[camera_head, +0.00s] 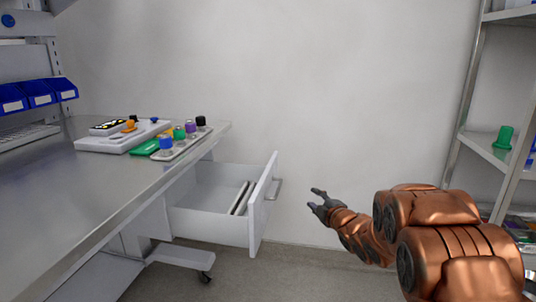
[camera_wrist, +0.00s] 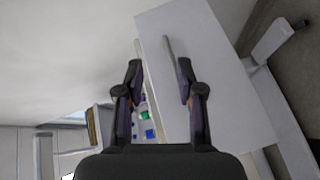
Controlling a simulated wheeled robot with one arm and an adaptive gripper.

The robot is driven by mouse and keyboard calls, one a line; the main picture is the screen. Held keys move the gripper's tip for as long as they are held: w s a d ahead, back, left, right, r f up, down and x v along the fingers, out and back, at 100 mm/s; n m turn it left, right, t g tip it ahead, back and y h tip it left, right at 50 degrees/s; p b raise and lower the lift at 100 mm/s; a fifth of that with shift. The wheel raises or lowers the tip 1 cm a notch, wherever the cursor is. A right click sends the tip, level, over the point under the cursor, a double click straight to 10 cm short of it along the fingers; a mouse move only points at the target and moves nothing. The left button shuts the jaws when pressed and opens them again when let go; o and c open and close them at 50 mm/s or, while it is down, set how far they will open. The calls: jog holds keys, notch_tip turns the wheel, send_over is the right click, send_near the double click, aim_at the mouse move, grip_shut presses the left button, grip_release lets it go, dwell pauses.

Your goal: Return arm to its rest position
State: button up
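My gripper (camera_head: 320,200) is at the end of my copper-coloured arm in the head view. It is open and empty, a short way right of the open drawer's front. In the wrist view my gripper (camera_wrist: 158,78) also shows open, its two dark fingers apart with nothing between them touching. The white drawer (camera_head: 212,229) is pulled out below the workbench. Its front with a bar handle (camera_head: 274,190) faces my gripper, and the handle (camera_wrist: 168,48) shows beyond the fingers in the wrist view. Two thin flat pieces (camera_head: 241,198) stand inside the drawer.
The steel workbench (camera_head: 110,190) is at left, carrying a tray (camera_head: 185,145) of coloured-capped items and a white fixture (camera_head: 115,141). Blue bins (camera_head: 40,93) hang behind it. A shelf rack (camera_head: 480,145) with a green cup (camera_head: 503,137) stands at right. The floor between looks clear.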

jog(key=s+d+r+m+g+h+p, duration=0.2)
jog(key=s+d+r+m+p, duration=0.15)
jog(key=s, duration=0.25)
jog(key=s+d+r+m+g+h+p, duration=0.2)
jog(key=s+r+m+g+h+p, duration=0.15)
jog(key=s, duration=0.35)
jog(key=s+d+r+m+g+h+p, duration=0.2)
jog(key=s+d+r+m+p, duration=0.15)
jog(key=s+p, duration=0.2)
jog(key=s+a+r+m+g+p, duration=0.2)
jog(key=s+r+g+p, duration=0.1)
jog(key=s, duration=0.9)
jog(key=s+a+r+m+g+y+p, duration=0.1)
jog(key=s+a+r+m+g+p, duration=0.2)
jog(key=s, duration=1)
jog(key=s+a+r+m+g+y+p, duration=0.1)
jog(key=s+a+r+m+g+p, duration=0.1)
jog(key=s, duration=1)
jog(key=r+m+g+p, duration=0.1)
jog(key=g+p, duration=0.1)
jog(key=p, duration=0.1)
jog(key=shift+s+a+r+p, duration=0.15)
jog(key=shift+a+r+p, duration=0.05)
jog(key=shift+r+p, duration=0.2)
jog(key=shift+a, duration=0.1)
